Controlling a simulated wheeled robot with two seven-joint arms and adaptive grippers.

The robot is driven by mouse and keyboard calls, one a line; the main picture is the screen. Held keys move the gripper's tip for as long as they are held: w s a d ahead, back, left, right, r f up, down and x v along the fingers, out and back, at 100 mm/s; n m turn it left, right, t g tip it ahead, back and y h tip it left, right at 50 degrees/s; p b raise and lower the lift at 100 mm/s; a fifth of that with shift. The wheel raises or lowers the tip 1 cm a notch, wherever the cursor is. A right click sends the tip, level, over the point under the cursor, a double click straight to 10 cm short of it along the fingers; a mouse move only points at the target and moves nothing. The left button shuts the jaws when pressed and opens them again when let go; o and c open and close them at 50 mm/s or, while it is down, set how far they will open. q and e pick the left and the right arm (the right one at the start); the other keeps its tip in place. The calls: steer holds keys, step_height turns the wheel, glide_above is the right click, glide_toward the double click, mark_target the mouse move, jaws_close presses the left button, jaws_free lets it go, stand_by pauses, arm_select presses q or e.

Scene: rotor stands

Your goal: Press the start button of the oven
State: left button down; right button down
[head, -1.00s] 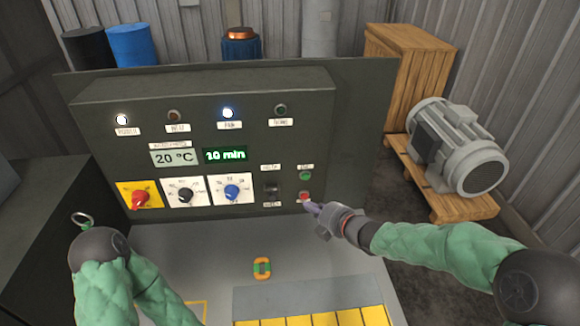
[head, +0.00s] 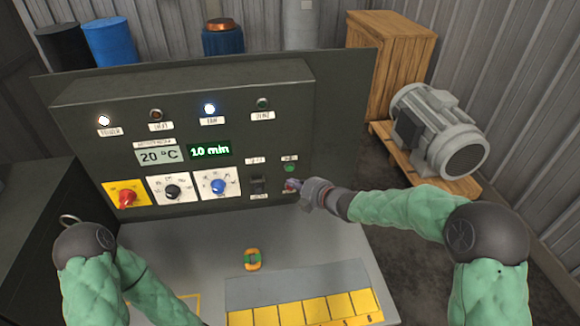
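The oven's dark control panel (head: 180,140) stands upright across the middle of the head view. A green button (head: 289,168) sits on its right side, with a red button (head: 290,184) just below it. My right gripper (head: 300,192) is at the red button and partly covers it. I cannot tell whether it touches the button. Its fingers are too small and foreshortened to tell open from shut. The green button is uncovered, just above the gripper. My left gripper is out of view; only my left arm's bent elbow shows.
The panel also has a black switch (head: 258,186), a red knob (head: 126,198), a black knob (head: 172,191), a blue knob (head: 218,186) and a display (head: 210,150) reading 10 min. An orange-green ring (head: 252,259) lies on the grey surface. A motor (head: 440,132) stands at right.

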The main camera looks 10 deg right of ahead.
mark_target(290, 168)
steer(key=shift+w, duration=1.6)
steer(key=shift+w, duration=0.1)
steer(key=shift+w, duration=0.3)
steer(key=shift+w, duration=0.35)
stand_by(0.9)
steer(key=shift+s, duration=0.2)
steer(key=shift+s+b, duration=0.3)
steer(key=shift+s, duration=0.3)
